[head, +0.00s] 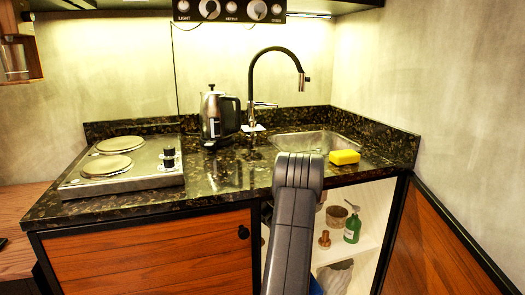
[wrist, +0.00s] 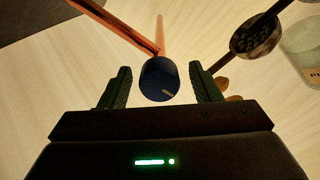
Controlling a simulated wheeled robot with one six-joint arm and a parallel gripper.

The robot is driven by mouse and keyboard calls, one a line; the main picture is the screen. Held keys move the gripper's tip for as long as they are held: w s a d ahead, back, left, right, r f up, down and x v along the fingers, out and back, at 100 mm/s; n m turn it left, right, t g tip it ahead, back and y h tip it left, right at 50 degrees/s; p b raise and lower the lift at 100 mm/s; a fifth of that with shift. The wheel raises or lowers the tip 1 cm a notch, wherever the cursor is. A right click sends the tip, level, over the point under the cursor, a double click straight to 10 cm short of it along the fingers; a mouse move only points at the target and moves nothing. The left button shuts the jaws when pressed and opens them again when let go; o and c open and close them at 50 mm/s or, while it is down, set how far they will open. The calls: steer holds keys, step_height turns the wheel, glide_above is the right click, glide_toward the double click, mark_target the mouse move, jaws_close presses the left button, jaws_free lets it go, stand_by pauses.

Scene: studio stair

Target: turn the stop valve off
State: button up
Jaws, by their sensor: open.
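In the wrist view, the stop valve shows as a dark blue round knob (wrist: 157,82) with a small pale mark near its lower right edge. Copper pipes (wrist: 140,36) run to it from above and from the upper left. My gripper (wrist: 159,68) is open, with one dark finger on each side of the knob. A gap shows between the knob and each finger, and neither appears to touch it. How deep the knob sits between the fingers is hard to tell. In the head view my arm hides the valve and the gripper is out of sight.
A side panel (head: 435,245) bounds the right.

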steer(key=n+b, duration=0.2)
steer(key=n, duration=0.3)
steer(key=shift+n+b, duration=0.6)
steer(key=shift+n, duration=1.8)
